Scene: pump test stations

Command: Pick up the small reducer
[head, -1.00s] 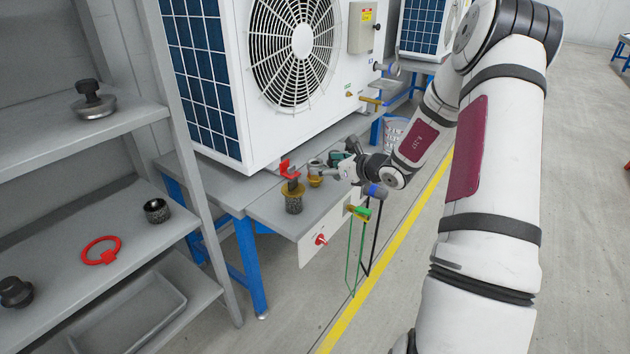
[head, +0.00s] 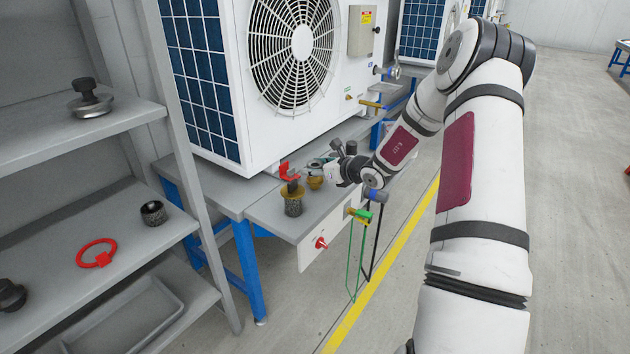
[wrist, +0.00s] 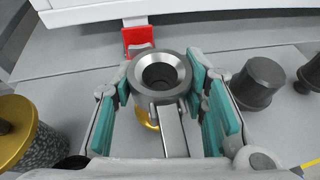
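A grey, hollow round fitting, which looks like the small reducer (wrist: 143,92), stands upright on the bench with its wide mouth up. My gripper (wrist: 160,82) is around it, with teal finger pads on its left and right sides. The fingers look open; whether the pads touch the fitting is not clear. In the head view my gripper (head: 322,166) is low over the bench, and it largely hides the fitting there.
A brass piece (head: 315,183) is close in front of the gripper. Dark knobs (wrist: 259,82) are on the right in the wrist view. The white fan unit (head: 210,90) stands behind.

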